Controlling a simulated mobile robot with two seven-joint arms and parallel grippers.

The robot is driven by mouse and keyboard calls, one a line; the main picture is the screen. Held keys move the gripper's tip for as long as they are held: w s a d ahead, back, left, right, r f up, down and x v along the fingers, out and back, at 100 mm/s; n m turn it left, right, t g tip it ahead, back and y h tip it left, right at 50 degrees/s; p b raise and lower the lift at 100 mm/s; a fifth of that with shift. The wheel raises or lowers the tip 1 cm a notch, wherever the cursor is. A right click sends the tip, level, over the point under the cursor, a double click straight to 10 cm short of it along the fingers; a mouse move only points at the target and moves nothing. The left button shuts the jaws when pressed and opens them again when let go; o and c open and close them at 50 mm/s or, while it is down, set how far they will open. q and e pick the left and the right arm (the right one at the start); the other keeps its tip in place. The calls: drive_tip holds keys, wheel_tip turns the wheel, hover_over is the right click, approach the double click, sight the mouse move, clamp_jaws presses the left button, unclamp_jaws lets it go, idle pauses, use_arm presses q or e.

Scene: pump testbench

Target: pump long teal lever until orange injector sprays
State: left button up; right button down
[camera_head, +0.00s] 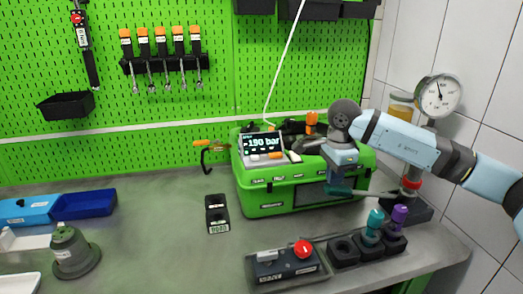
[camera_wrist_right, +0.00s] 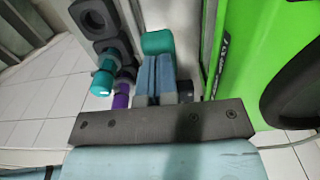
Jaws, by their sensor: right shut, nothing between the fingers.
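The long teal lever (camera_head: 362,192) runs roughly level in front of the green case, toward the gauge stand on the right. Its teal end (camera_wrist_right: 157,42) shows just past my fingertips in the wrist view. My right gripper (camera_head: 336,180) points down at the lever's left end, its fingers (camera_wrist_right: 155,62) shut with nothing between them. The fingers are at or very close to the lever; I cannot tell whether they touch it. An orange-topped part (camera_head: 311,120), possibly the injector, stands at the back of the green case. No spray is visible. My left gripper is out of view.
The green case (camera_head: 270,200) carries a display (camera_head: 262,143) reading about 190 bar. A round gauge (camera_head: 439,95) stands at right. Black holders with a teal piece (camera_head: 375,222) and purple piece (camera_head: 398,217), plus a red-button box (camera_head: 285,265), sit in front.

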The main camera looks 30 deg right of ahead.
drive_tip(key=shift+r+p, duration=1.95)
drive_tip(key=shift+r, duration=1.1)
drive_tip(key=shift+f, duration=0.1)
